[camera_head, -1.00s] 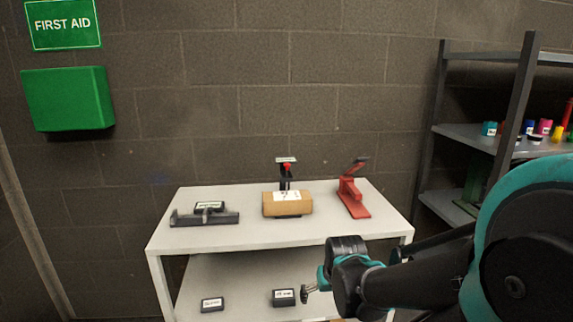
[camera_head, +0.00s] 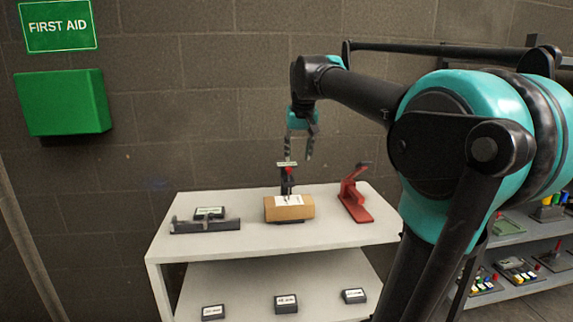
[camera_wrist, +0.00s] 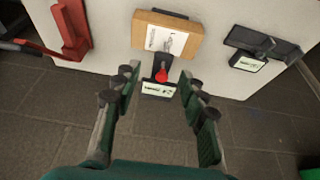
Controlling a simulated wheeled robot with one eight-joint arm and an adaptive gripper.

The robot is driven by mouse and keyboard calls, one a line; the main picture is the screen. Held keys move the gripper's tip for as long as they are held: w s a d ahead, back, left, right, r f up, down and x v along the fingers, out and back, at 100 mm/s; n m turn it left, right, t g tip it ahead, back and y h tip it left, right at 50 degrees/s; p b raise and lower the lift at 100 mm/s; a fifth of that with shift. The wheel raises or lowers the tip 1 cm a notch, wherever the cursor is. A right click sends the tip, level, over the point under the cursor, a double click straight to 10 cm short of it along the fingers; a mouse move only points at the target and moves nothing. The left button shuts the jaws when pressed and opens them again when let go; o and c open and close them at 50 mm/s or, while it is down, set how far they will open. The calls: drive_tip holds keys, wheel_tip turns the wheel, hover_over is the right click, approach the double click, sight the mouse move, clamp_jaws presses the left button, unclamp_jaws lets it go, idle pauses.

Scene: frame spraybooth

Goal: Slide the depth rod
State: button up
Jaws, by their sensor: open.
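My gripper (camera_head: 298,156) is open and empty, pointing down above the back of the white table (camera_head: 335,232). In the wrist view its fingers (camera_wrist: 158,82) are spread to either side of a black fixture with a red knob (camera_wrist: 160,75) and a label plate (camera_wrist: 158,88). The fixture (camera_head: 287,182) stands behind a tan block (camera_head: 289,208) with a paper label. A dark rail-like tool (camera_head: 205,227) lies at the left with a labelled block (camera_head: 210,212) behind it; it also shows in the wrist view (camera_wrist: 262,40). I cannot make out which part is the depth rod.
A red clamp-like stand (camera_head: 355,200) is right of the block. Several small labelled blocks, one dark (camera_head: 286,304), lie on the lower shelf. The block wall (camera_head: 200,100) is close behind the table. Grey shelving (camera_head: 520,240) with coloured items is at the right.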

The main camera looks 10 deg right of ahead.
approach(289, 168)
drive_tip(key=x, duration=0.8)
drive_tip(key=shift+s, duration=0.1)
idle(0.5)
clamp_jaws()
drive_tip(key=shift+r, duration=0.1)
idle(0.3)
